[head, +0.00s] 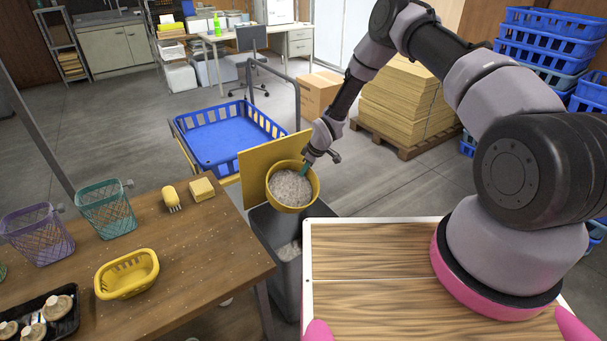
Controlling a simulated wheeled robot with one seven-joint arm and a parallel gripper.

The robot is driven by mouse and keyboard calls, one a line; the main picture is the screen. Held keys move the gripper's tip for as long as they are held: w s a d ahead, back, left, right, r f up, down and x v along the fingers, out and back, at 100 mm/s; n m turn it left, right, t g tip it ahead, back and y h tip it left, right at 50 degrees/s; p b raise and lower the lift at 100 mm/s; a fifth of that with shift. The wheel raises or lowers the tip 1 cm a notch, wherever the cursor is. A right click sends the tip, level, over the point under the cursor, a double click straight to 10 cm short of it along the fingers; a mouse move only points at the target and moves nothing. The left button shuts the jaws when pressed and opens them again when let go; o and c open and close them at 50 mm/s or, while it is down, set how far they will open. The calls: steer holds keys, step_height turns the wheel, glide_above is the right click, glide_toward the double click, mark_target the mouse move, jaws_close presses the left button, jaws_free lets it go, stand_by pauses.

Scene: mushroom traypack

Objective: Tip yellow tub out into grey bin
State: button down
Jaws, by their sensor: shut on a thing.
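The yellow tub (309,202) is round and filled with a pale grey-white crumbly material. My gripper (307,168) is shut on its rim at the upper right side. The tub hangs over the grey bin (276,237), tilted a little so its contents show toward the camera. The grey bin stands on the floor between the wooden table and my base. Some pale material shows inside the bin below the tub. The tub hides part of the bin's opening.
A yellow board (256,155) stands upright behind the tub. The wooden table (200,255) at left holds a yellow basket (127,292), a teal basket (107,208), a purple basket (36,235), a brush (170,195), a sponge (202,188) and a black mushroom tray (66,327). A blue crate (215,160) sits on a trolley behind.

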steer(key=shift+s+d+r+t, duration=0.1)
steer(key=shift+r+t, duration=0.1)
steer(key=shift+t, duration=0.1)
steer(key=s+d+r+t+y, duration=0.1)
steer(key=t+y, duration=0.1)
steer(key=s+d+r+t+y, duration=0.1)
steer(key=t+y, duration=0.1)
steer(key=shift+s+d, duration=0.1)
steer(key=shift+s, duration=0.3)
steer(key=s+d+t+y, duration=0.1)
steer(key=s+t, duration=0.1)
steer(key=s+d+t+y, duration=0.1)
steer(key=d+t+y, duration=0.1)
steer(key=shift+s+n, duration=0.3)
steer(key=shift+s, duration=0.05)
steer(key=shift+s+d+r+n+t+y, duration=0.15)
steer(key=shift+s+d+r+t+y, duration=0.1)
steer(key=shift+s+d+t+y, duration=0.6)
steer(key=shift+s+d+r+n+t+y, duration=0.2)
steer(key=shift+s+d+t+y, duration=0.35)
steer(key=shift+s+t+y, duration=0.35)
steer(key=shift+s, duration=0.15)
step_height(320, 180, up, 3)
steer(key=m+g+h, duration=0.1)
steer(key=g+h, duration=0.5)
steer(key=g, duration=0.1)
